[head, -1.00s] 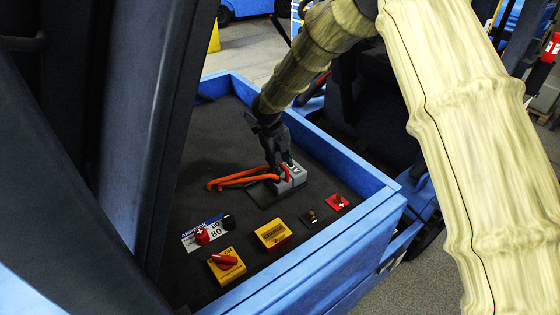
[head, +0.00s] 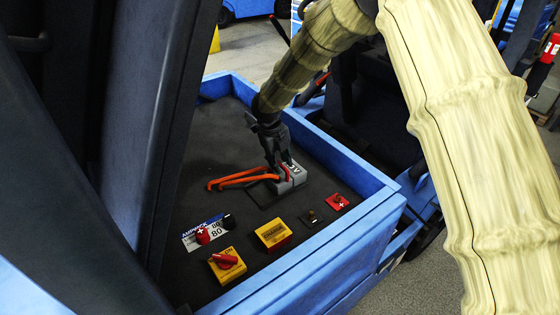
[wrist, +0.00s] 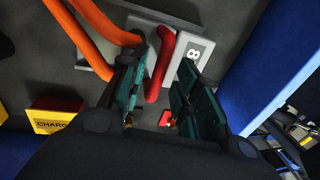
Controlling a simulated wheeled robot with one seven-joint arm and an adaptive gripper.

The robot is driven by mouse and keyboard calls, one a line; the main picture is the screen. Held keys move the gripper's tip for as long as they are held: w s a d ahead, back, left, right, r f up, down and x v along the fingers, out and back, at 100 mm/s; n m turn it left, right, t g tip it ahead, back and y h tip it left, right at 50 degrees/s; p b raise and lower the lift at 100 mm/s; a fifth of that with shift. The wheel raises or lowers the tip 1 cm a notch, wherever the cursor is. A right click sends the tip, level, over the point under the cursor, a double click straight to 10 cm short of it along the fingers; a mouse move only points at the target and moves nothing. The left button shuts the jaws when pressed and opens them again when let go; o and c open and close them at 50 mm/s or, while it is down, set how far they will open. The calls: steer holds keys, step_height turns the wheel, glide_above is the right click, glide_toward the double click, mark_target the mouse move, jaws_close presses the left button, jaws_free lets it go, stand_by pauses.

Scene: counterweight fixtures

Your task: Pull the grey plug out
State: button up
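The grey plug (head: 297,176) sits on the dark deck inside the blue tray, with orange cables (head: 238,178) running out to its left. In the wrist view the grey plug (wrist: 197,48) carries a white label with a number, and a red handle (wrist: 160,65) stands up from it. My gripper (head: 279,165) points down at the plug. In the wrist view its two dark fingers (wrist: 163,68) are apart, with the red handle showing in the gap, nearer the left finger. I cannot tell whether that finger touches it.
The blue tray wall (head: 340,150) rises behind and right of the plug. In front are a yellow charge box (head: 273,234), a yellow box with a red rotary switch (head: 227,266), a red plate (head: 337,202) and a white label plate (head: 208,232). Dark deck lies clear left of the cables.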

mark_target(274, 179)
steer(key=shift+s+r, duration=0.3)
steer(key=shift+r, duration=0.05)
steer(key=shift+w+r, duration=0.1)
steer(key=shift+r, duration=0.15)
step_height(274, 179, up, 11)
steer(key=s+a, duration=0.1)
steer(key=a, duration=0.1)
steer(key=shift+s, duration=0.25)
steer(key=shift+r, duration=0.1)
